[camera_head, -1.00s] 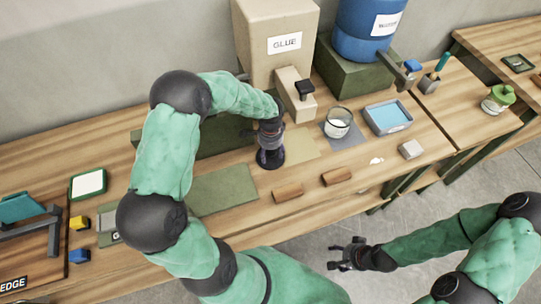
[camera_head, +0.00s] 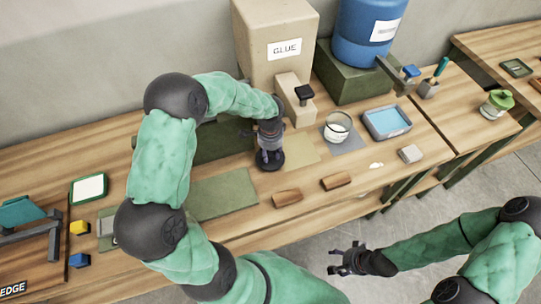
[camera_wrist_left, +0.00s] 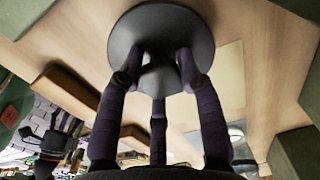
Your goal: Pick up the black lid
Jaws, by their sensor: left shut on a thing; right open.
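The black lid (camera_wrist_left: 199,42) is a round dark disc with a knob, seen large at the top of the left wrist view. My left gripper (camera_wrist_left: 160,68) is shut on its knob, with fingers around it. In the head view the lid (camera_head: 270,163) shows as a dark disc under my left gripper (camera_head: 268,145), over the table beside a tan mat. I cannot tell whether the lid touches the table. My right gripper (camera_head: 347,260) is open and empty, out over the floor in front of the table.
Two brown blocks (camera_head: 288,198) lie near the front edge. A glass jar (camera_head: 338,127) stands on a grey mat, left of a blue tray (camera_head: 387,121). The glue dispenser (camera_head: 275,58) and blue water barrel (camera_head: 366,28) stand behind. A green mat (camera_head: 222,194) lies left, bare.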

